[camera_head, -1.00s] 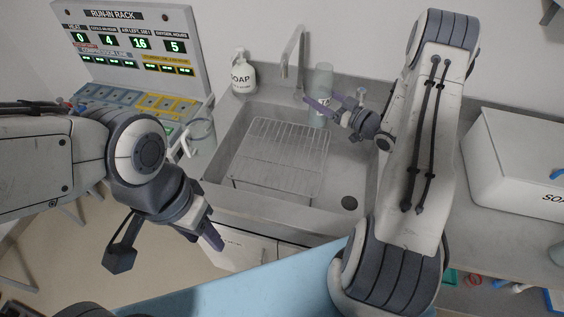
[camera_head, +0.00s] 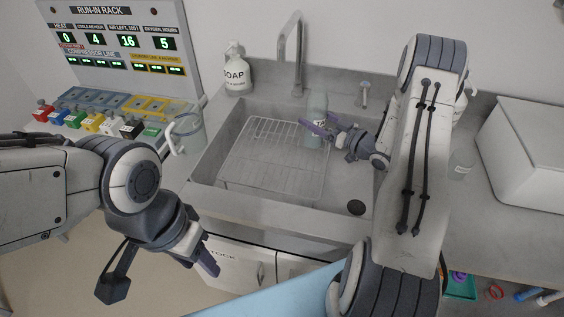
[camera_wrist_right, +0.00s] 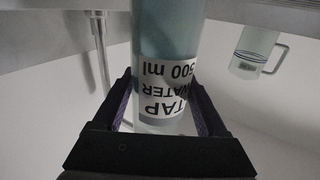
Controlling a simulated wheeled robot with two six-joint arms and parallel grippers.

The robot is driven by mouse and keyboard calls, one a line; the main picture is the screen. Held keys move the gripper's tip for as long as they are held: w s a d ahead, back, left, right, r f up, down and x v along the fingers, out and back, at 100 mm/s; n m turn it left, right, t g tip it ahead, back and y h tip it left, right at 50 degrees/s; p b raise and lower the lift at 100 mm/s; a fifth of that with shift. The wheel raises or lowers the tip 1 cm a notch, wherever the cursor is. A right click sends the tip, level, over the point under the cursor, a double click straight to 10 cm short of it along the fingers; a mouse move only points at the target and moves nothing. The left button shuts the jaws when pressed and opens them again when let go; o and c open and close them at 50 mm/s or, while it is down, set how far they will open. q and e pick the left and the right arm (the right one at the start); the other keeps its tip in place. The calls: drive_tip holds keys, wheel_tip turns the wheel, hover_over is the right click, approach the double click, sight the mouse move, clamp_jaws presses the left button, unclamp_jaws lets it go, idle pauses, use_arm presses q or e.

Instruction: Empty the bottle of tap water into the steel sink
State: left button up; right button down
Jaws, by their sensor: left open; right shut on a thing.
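The bottle of tap water (camera_head: 317,108) is a pale blue-green cylinder with a white label, over the back part of the steel sink (camera_head: 205,172). My right gripper (camera_head: 316,130) is shut on it. In the right wrist view the bottle (camera_wrist_right: 166,40) stands between both fingers, and its label, reading TAP WATER 500 ml, appears upside down. My left gripper (camera_head: 200,262) is open and empty in front of the sink, at the lower left.
A wire rack (camera_head: 270,165) covers the sink's left part; the drain (camera_head: 356,208) is at front right. The faucet (camera_head: 291,50) and soap bottle (camera_head: 236,72) stand behind. A clear jug (camera_head: 188,133) stands left of the sink, beside the run-in rack (camera_head: 118,45). A white box (camera_head: 525,150) is at right.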

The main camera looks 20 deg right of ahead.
drive_tip(key=shift+r+n, duration=0.2)
drive_tip(key=shift+n, duration=0.1)
drive_tip(key=shift+a+r+n+h, duration=0.15)
drive_tip(key=shift+r+n, duration=0.15)
drive_tip(key=shift+n, duration=0.45)
drive_tip(key=shift+r+n+h, duration=0.15)
drive_tip(key=shift+r+n, duration=0.15)
drive_tip(key=shift+n, duration=0.45)
drive_tip(key=shift+f+n+g+b, duration=0.3)
drive_tip(key=shift+n+g+b, duration=0.1)
drive_tip(key=shift+n+b, duration=0.25)
drive_tip(key=shift+s+a+f+n+h+b, duration=0.15)
drive_tip(key=shift+n+b, duration=0.1)
drive_tip(key=shift+n, duration=0.2)
drive_tip(key=shift+a+f+n+h+b, duration=0.1)
drive_tip(key=shift+a+n+h+b, duration=0.1)
drive_tip(key=shift+n, duration=0.2)
drive_tip(key=shift+d+f+n+h+b, duration=0.1)
drive_tip(key=shift+d+n+h+b, duration=0.15)
drive_tip(key=shift+n+b, duration=0.4)
drive_tip(key=shift+d+f+n, duration=0.1)
drive_tip(key=shift+f+n, duration=0.25)
drive_tip(key=shift+n, duration=0.2)
drive_tip(key=shift+d+f+b, duration=0.1)
drive_tip(key=shift+f+b, duration=0.15)
drive_tip(key=shift+b, duration=0.25)
drive_tip(key=shift+f+n, duration=0.2)
drive_tip(key=shift+n, duration=0.1)
